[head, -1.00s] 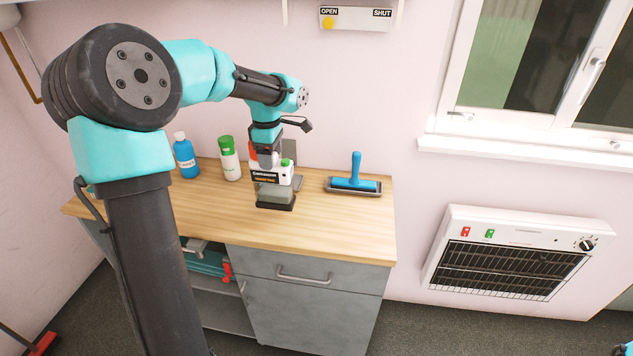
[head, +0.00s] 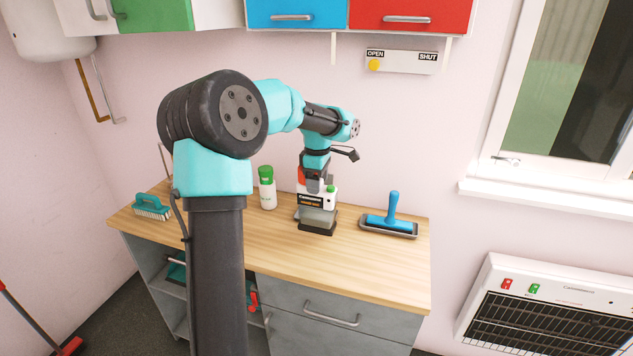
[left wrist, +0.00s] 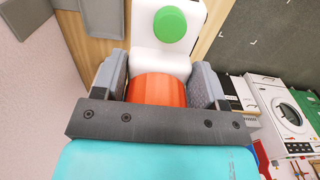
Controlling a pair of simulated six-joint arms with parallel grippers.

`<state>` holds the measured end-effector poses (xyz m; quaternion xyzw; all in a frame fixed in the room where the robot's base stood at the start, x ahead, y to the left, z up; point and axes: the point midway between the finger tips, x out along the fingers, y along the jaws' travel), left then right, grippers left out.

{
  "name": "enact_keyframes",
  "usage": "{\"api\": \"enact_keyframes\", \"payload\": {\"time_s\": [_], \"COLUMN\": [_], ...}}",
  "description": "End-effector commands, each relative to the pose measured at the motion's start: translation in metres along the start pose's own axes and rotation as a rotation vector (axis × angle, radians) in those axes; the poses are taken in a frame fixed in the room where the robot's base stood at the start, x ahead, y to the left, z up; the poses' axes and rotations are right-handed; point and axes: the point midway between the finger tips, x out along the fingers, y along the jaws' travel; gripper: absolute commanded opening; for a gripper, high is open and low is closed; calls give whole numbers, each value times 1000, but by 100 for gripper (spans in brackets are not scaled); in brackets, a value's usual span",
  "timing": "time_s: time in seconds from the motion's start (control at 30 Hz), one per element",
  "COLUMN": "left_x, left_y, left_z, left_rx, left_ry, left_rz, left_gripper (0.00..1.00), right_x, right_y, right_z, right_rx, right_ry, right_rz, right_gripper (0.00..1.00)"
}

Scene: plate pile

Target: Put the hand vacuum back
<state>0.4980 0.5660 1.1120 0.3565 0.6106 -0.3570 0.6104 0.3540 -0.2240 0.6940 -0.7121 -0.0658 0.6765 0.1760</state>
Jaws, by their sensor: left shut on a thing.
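The hand vacuum (head: 312,201) is white and orange with a grey translucent front part, a dark base and a green button. It is upright at the worktop, right of the green-capped bottle. I cannot tell whether its base touches the wood. My left gripper (head: 316,183) is above it, shut on its orange handle. In the left wrist view, the gripper (left wrist: 160,86) has its fingers on both sides of the orange handle, with the vacuum's white body (left wrist: 146,55) and green button beyond. My right gripper is not in view.
The wooden worktop (head: 370,270) is clear at the front. A green-capped bottle (head: 267,192), a blue-handled tool on a dark tray (head: 405,233) and a teal brush (head: 151,207) stand on it. An OPEN/SHUT panel (head: 401,62) is on the wall, below the cupboards.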

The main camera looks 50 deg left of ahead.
Motion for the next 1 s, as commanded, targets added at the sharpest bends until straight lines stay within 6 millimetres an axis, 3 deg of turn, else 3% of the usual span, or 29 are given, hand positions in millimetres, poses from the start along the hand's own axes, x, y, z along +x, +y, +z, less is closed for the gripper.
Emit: {"api": "enact_keyframes", "payload": {"time_s": [0.6, 0.8, 1.0], "left_x": [8, 10, 9], "left_y": [89, 109, 114], "left_z": [-31, -38, -40], "left_rx": [-1, -1, 0], "left_ry": [1, 0, 0], "left_rz": [3, 3, 4], "left_gripper": [0, 0, 0], "right_x": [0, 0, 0], "right_y": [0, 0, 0], "right_z": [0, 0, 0], "right_rx": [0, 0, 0], "right_ry": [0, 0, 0], "right_rz": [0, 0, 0], "right_gripper": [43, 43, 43]}}
